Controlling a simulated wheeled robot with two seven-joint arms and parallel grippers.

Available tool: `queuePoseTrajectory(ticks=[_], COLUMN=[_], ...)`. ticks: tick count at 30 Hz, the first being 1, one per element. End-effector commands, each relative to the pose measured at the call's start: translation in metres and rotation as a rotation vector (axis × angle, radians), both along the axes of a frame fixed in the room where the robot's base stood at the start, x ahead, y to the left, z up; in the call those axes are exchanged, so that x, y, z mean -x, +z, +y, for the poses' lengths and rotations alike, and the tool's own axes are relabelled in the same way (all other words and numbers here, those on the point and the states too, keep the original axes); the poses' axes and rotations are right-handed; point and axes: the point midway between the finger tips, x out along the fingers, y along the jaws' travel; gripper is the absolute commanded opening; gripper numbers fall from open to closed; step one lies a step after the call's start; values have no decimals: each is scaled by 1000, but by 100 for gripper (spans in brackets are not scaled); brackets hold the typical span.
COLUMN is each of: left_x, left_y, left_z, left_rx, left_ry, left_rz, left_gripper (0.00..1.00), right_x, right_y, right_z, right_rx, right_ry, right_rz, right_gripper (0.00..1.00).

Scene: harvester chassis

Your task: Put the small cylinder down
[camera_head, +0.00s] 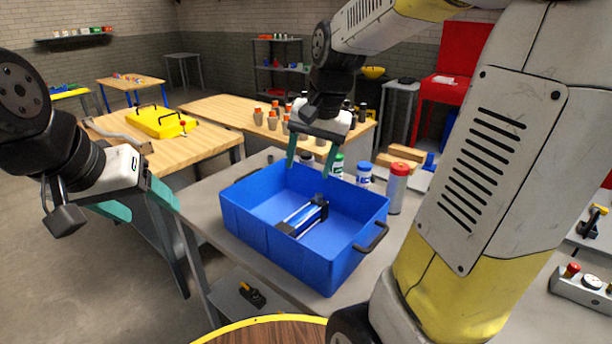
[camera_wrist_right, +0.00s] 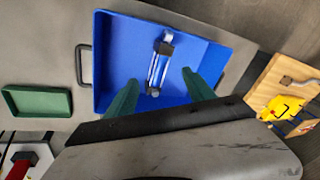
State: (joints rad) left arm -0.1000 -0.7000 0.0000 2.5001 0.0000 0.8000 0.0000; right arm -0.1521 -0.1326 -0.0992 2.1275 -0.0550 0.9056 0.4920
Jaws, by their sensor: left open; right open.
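The small cylinder (camera_head: 303,216), a silver-and-black piece with rods and a blue part, lies on the floor of the blue crate (camera_head: 347,267). It also shows in the right wrist view (camera_wrist_right: 158,68), lying in the crate (camera_wrist_right: 115,60). My right gripper (camera_head: 310,160) is open and empty above the far side of the crate, its green fingers pointing down. In the right wrist view its fingers (camera_wrist_right: 161,92) are spread, with the cylinder between and beyond them, apart from both. My left gripper (camera_head: 146,202) is open and empty, left of the crate.
Bottles and a red-capped canister (camera_head: 397,188) stand behind the crate on the grey table (camera_head: 222,178). A green tray (camera_wrist_right: 38,101) lies beside the crate in the wrist view. A yellow case (camera_head: 160,121) sits on a wooden bench.

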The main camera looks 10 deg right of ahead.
Motion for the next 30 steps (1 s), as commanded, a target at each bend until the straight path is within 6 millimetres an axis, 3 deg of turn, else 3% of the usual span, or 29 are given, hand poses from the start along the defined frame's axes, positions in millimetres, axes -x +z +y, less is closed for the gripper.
queuePoseTrajectory(ticks=[1, 6, 12, 17, 30], left_x=[0, 0, 0, 0, 0], left_y=[0, 0, 0, 0, 0], left_z=[0, 0, 0, 0, 0], left_rx=[0, 0, 0, 0, 0], left_ry=[0, 0, 0, 0, 0], left_rz=[0, 0, 0, 0, 0], left_gripper=[66, 66, 66, 66, 66], right_x=[22, 80, 120, 130, 129], right_y=[12, 29, 29, 27, 27], right_z=[1, 6, 10, 12, 12], right_rx=[0, 43, 107, 127, 127], right_ry=[56, 251, 395, 431, 432], right_rz=[-57, -221, -344, -372, -372], right_gripper=[62, 62, 62, 62, 62])
